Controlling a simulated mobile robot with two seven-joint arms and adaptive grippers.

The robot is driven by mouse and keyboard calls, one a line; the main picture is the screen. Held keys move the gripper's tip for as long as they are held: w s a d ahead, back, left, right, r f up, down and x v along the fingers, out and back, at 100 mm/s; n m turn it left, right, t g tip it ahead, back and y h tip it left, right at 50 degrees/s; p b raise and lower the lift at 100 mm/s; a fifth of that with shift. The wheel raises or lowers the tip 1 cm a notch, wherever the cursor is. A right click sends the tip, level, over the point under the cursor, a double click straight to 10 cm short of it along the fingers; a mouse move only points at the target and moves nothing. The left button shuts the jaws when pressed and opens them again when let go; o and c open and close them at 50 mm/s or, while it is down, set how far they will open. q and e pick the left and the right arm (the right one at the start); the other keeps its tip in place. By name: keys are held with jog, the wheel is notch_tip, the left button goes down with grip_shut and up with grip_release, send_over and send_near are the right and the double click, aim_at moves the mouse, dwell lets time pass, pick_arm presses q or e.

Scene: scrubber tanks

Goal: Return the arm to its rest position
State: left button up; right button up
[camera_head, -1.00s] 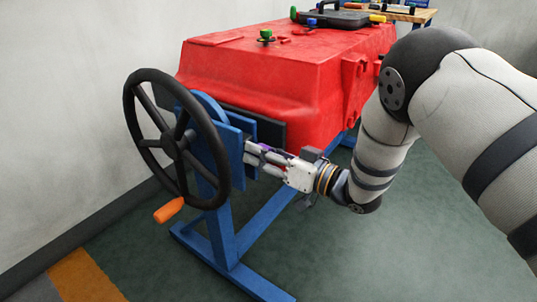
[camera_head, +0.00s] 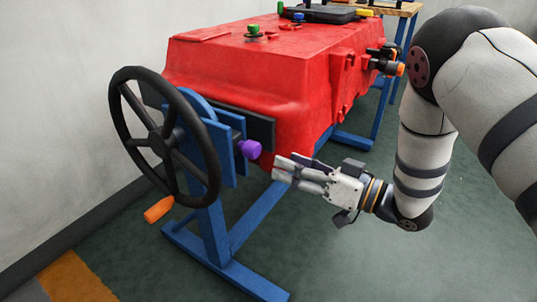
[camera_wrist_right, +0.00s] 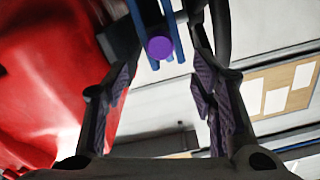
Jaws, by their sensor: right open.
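My right gripper (camera_head: 278,169) is open and empty in the head view, just to the right of a purple knob (camera_head: 250,149) and apart from it. The knob sits on the blue bracket of the stand beside the red tank (camera_head: 300,70). In the right wrist view, the purple knob (camera_wrist_right: 159,47) shows ahead, between the two spread fingers of my gripper (camera_wrist_right: 163,85). My right arm comes in from the right edge of the head view. My left gripper is in neither view.
A black handwheel (camera_head: 165,140) with an orange handle (camera_head: 158,209) stands left of the knob. The blue stand (camera_head: 215,245) rests on the green floor. A black case (camera_head: 318,14) lies on the tank. A wooden table (camera_head: 398,8) is behind. Floor at front right is clear.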

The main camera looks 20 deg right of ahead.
jog(key=shift+s+d, duration=0.4)
jog(key=shift+s, duration=0.15)
